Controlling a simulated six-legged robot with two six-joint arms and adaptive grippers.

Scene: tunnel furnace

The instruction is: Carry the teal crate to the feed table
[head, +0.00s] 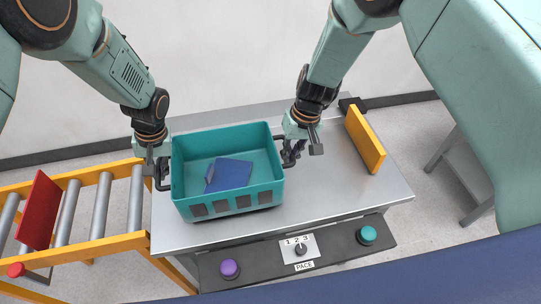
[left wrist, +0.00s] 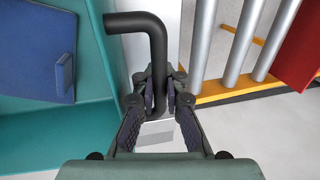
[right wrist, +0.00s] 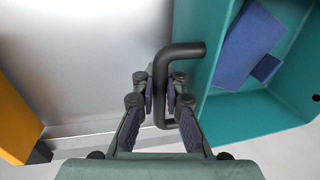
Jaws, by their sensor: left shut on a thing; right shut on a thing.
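The teal crate (head: 227,172) is over the left part of the grey metal table (head: 330,190), with a blue flat piece (head: 229,174) inside. I cannot tell whether its base touches the table top. My left gripper (head: 158,170) is shut on the crate's left black handle, which shows in the left wrist view (left wrist: 154,45). My right gripper (head: 292,150) is shut on the right black handle, which shows in the right wrist view (right wrist: 172,58). The crate looks about level. The table's front panel carries a PACE dial (head: 300,249).
A roller conveyor (head: 100,205) with yellow rails and an upright red plate (head: 39,212) adjoins the table on the left. A yellow plate (head: 365,140) stands at the table's right. A purple button (head: 230,269) and a teal button (head: 367,235) flank the dial. Bare table lies right of the crate.

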